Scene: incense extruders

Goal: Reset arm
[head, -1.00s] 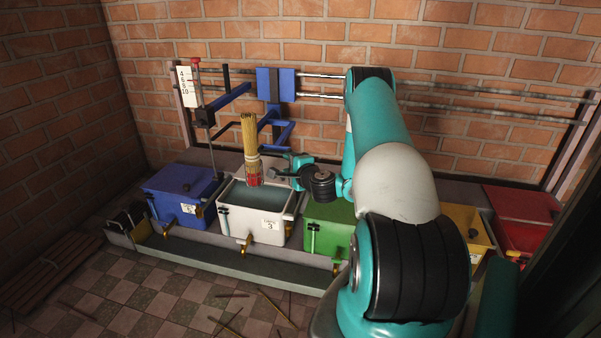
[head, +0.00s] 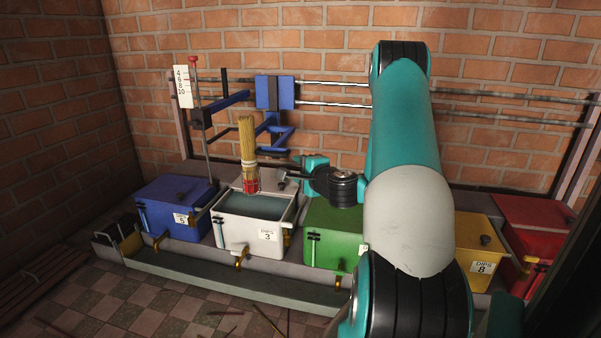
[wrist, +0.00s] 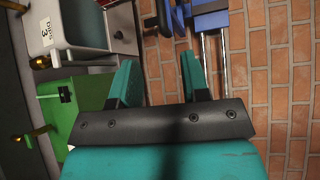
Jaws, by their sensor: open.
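My gripper (head: 297,170) is in front of the brick wall, beside the white bin, with my teal arm reaching in from the right. In the wrist view its two teal fingers (wrist: 160,82) stand apart with nothing between them. A bundle of tan incense sticks with a red lower end (head: 248,150) stands upright over the white bin (head: 245,237), which has a label reading 3 and holds dark liquid. My gripper is to the right of the bundle and apart from it. What supports the bundle is unclear.
A blue bin (head: 165,218) is left, a green bin (head: 325,247) right, then yellow (head: 482,250) and red (head: 535,215) bins. A blue carriage (head: 274,92) hangs on metal rails (head: 335,105) along the wall. A post with a number scale (head: 183,87) stands left. Sticks lie on the tiled floor.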

